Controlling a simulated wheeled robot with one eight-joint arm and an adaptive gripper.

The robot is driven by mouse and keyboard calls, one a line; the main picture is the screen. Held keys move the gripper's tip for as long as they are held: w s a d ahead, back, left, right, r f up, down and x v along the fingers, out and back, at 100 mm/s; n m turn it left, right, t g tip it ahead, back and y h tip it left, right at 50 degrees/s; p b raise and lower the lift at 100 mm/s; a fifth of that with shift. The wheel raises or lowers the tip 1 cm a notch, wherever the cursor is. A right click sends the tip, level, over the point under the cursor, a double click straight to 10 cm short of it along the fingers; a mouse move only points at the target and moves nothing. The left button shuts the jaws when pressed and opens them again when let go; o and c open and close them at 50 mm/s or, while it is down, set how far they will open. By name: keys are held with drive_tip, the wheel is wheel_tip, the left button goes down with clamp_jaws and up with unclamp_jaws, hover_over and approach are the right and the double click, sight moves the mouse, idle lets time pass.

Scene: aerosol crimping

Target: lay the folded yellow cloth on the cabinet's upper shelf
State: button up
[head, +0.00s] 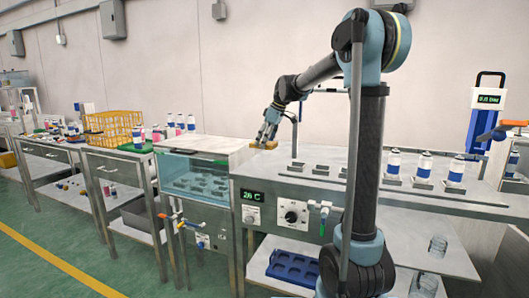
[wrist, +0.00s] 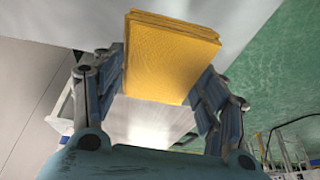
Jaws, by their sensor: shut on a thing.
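The folded yellow cloth (wrist: 172,58) is a thick square pad between the two fingers of my gripper (wrist: 168,75) in the wrist view. My gripper is shut on it from both sides. In the head view my gripper (head: 268,132) points down with the small yellow cloth (head: 264,145) at its tips, low over the worktop near the back edge of the glass-fronted bath. I cannot tell if the cloth touches the surface. I cannot make out for certain which piece is the cabinet or its upper shelf.
The steel worktop (head: 300,184) carries several white bottles with blue bands (head: 456,170) in holders at the right. The glass-fronted bath (head: 195,175) stands to the left. A yellow crate (head: 112,127) is farther left. A blue tray (head: 292,267) lies on the lower shelf.

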sight(263, 164)
drive_tip(key=shift+r, duration=0.7)
drive_tip(key=shift+w, duration=0.1)
drive_tip(key=shift+w+d, duration=0.2)
drive_tip(key=shift+w, duration=0.2)
drive_tip(key=shift+s+f, duration=0.1)
drive_tip(key=shift+f, duration=4.85)
drive_tip(key=o, duration=1)
drive_tip(key=shift+c, duration=0.2)
